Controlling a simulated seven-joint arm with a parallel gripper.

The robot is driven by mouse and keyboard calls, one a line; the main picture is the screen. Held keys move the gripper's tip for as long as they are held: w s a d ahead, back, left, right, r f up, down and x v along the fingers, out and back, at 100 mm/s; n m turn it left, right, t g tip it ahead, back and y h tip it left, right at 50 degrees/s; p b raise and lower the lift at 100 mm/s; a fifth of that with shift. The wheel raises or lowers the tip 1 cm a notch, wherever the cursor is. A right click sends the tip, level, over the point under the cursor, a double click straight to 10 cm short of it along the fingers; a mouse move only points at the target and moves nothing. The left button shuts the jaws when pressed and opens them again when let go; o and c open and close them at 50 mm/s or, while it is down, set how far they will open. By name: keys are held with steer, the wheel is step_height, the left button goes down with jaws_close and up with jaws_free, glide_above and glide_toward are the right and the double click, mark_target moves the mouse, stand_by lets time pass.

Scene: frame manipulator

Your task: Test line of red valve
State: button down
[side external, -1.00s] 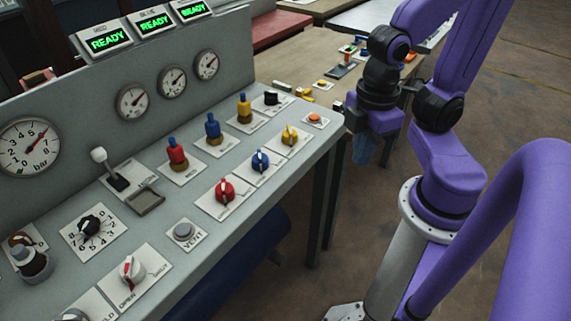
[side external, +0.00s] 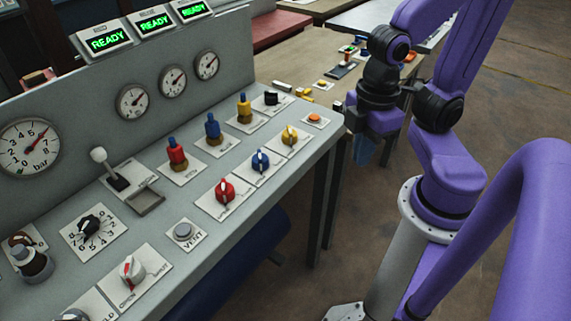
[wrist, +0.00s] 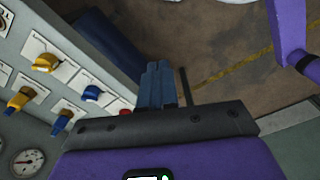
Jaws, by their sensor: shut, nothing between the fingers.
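The red valve knob (side external: 225,190) sits on a white plate in the front row of the grey panel. Behind it stands a red fitting with a brass base (side external: 177,158). The blue knob (side external: 260,161) and yellow knob (side external: 289,135) are further along the row; they also show in the wrist view as blue (wrist: 61,122) and yellow (wrist: 45,63). My gripper (side external: 362,150) hangs beyond the panel's right edge, apart from every knob. Its blue fingers (wrist: 157,84) are together and empty.
A white-knobbed lever (side external: 99,156), a VENT button (side external: 184,231) and an orange button (side external: 315,118) are on the panel. A table with small parts (side external: 310,62) stands behind. Free air surrounds my gripper.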

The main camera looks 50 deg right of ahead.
stand_by(0.3)
steer(key=w+d+f+m+g+y, duration=0.1)
steer(key=w+d+m+g+y, duration=0.1)
steer(key=w+m, duration=0.75)
steer(key=m+t+y, duration=0.4)
steer(key=m+t, duration=0.5)
steer(key=m, duration=1.3)
glide_above(317, 116)
steer(key=shift+s+f, duration=0.1)
steer(key=shift+f, duration=0.6)
steer(key=shift+f, duration=4.4)
